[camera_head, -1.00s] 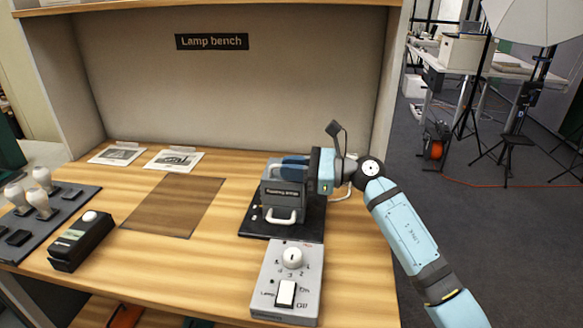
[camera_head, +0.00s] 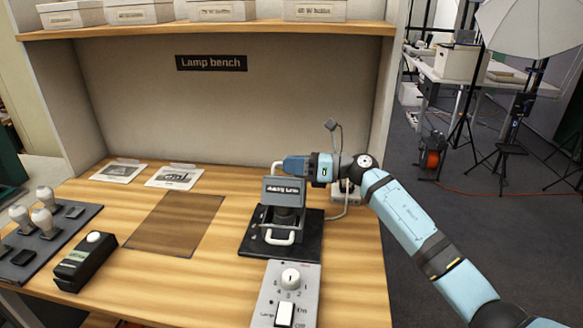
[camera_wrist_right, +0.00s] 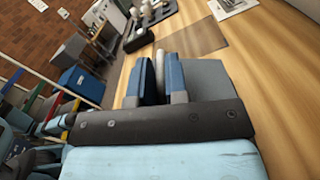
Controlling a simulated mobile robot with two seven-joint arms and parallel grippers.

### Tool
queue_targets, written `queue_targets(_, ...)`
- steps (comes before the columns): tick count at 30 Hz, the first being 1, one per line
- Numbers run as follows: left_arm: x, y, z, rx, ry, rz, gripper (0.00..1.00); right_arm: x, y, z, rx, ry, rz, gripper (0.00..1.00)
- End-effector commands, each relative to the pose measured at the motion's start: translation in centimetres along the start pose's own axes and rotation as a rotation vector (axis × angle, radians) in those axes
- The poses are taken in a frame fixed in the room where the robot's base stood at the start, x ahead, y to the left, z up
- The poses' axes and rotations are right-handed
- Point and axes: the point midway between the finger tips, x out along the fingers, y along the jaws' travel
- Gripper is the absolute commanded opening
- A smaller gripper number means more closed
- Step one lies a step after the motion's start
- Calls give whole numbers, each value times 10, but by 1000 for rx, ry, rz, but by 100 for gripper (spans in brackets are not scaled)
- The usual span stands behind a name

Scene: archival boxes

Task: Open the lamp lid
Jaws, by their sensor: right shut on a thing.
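The lamp housing (camera_head: 262,233) is a dark grey box on a black base plate, with a white front handle (camera_head: 281,240). Its grey labelled lid (camera_head: 284,190) stands raised above the housing, and a dark cylinder shows in the gap below it. My right gripper (camera_head: 284,166) is at the lid's top, shut on the white lid handle (camera_head: 275,168). In the right wrist view the blue fingers (camera_wrist_right: 160,78) close around this pale bar, with the grey lid beside them. My left gripper is not in view.
A control box (camera_head: 286,295) with a knob and switch stands in front of the lamp. A black device (camera_head: 85,262) and a tray (camera_head: 75,213) with bulbs are at left. A brown mat (camera_head: 172,225) and papers (camera_head: 174,178) lie behind. A shelf (camera_head: 150,30) holds boxes above.

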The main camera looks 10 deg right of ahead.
Motion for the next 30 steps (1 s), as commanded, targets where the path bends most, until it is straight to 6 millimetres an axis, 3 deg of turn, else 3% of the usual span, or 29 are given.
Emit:
queue_targets(21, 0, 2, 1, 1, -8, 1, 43, -1, -11, 6, 82, -1, -3, 0)
queue_targets(22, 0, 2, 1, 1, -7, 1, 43, -1, -11, 6, 82, -1, -3, 21)
queue_targets(24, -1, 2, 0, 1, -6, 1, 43, -1, -11, 6, 83, -1, -3, 36)
queue_targets(30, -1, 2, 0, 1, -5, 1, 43, 0, -11, 5, 84, 0, -1, 36)
